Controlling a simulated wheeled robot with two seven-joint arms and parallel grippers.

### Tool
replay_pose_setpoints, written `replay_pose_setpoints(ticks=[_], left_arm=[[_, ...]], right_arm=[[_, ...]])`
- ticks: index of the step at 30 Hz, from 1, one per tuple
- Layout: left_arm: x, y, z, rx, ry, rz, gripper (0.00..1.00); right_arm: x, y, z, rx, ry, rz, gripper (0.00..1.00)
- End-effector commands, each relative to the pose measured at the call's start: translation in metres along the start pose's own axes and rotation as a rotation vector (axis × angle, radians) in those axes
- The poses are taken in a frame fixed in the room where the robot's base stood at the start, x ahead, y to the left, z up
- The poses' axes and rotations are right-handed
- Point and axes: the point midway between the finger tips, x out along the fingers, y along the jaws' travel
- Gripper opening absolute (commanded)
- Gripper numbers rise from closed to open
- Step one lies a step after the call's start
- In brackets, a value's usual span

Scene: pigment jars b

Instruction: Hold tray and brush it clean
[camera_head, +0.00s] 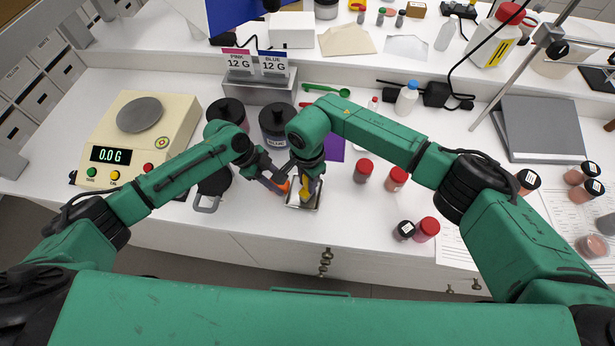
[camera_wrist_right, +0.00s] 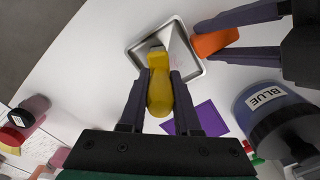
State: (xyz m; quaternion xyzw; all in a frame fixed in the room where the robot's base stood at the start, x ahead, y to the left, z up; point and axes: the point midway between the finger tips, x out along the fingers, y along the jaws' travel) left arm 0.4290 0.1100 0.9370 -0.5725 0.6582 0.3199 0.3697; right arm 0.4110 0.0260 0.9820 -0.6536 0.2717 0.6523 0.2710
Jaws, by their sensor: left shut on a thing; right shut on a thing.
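A small shiny metal tray (camera_head: 304,207) lies near the front edge of the white bench; it also shows in the right wrist view (camera_wrist_right: 183,47). My left gripper (camera_head: 279,184) is shut on the orange handle (camera_wrist_right: 214,42) at the tray's side. My right gripper (camera_head: 306,187) is shut on the yellow handle of a brush (camera_wrist_right: 160,94), and the brush head is over the inside of the tray. The wrist view does not show clearly whether the bristles touch the tray floor.
A scale (camera_head: 139,137) reading 0.0 G stands left. Dark-lidded jars (camera_head: 277,124), one labelled BLUE, stand just behind the tray. A purple sheet (camera_head: 334,147) lies behind right. Red-lidded jars (camera_head: 363,171) stand to the right, with some clear bench between.

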Motion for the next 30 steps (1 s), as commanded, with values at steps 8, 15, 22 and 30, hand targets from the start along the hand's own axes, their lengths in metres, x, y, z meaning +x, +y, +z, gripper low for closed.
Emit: replay_pose_setpoints(ticks=[8,15,22,30], left_arm=[[0.005,0.005,0.004,-0.006,-0.006,0.014,0.00],[0.005,0.005,0.004,-0.005,-0.006,0.014,0.00],[0.004,0.005,0.004,-0.005,-0.006,0.014,0.00],[0.004,0.005,0.004,-0.005,-0.006,0.014,0.00]], right_arm=[[0.002,-0.004,0.011,-0.001,0.000,-0.001,0.00],[0.001,-0.016,0.009,0.000,0.000,-0.002,0.00],[0.003,-0.018,0.007,-0.001,0.001,-0.001,0.00],[-0.017,-0.016,0.003,-0.001,0.001,-0.003,0.00]])
